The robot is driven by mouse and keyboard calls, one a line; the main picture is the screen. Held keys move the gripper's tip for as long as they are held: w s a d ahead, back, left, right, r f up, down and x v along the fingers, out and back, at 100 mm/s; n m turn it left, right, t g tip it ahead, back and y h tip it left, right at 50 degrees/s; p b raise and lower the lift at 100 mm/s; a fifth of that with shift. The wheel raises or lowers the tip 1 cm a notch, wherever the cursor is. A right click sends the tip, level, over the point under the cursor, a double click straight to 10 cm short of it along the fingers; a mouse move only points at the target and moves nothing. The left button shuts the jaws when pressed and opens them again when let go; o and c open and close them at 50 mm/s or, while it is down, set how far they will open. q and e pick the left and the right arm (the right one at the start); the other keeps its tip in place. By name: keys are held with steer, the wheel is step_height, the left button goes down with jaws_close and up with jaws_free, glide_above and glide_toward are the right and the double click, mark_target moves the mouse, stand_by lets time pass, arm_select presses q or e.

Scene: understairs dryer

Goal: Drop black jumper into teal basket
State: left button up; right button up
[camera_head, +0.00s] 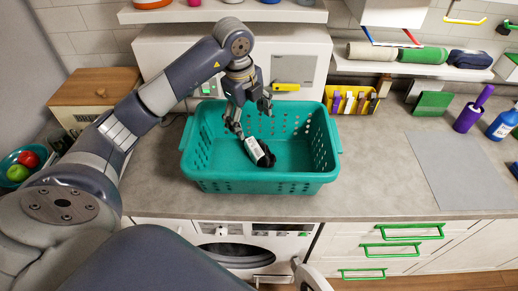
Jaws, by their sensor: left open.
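The teal basket (300,146) stands on the grey counter, with holes in its walls. A black bundle with a white label, which looks like the black jumper (267,156), lies inside it near the front wall. My left gripper (252,121) points down over the basket's back left part. Its jaws are open and it is apart from the bundle's far side, as far as I can tell. My right gripper is not in view.
A yellow box (352,102) of small items stands behind the basket's right side. A wooden box (92,94) and a bowl of fruit (16,172) are at the left. A purple holder (466,119) and blue bottle (503,124) stand right.

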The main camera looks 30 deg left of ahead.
arm_select(q)
step_height(320, 180, up, 9)
steer(key=s, duration=0.1)
steer(key=shift+s+a+r, duration=0.15)
steer(key=shift+s+r, duration=0.05)
steer(key=shift+s, duration=0.1)
stand_by(0.4)
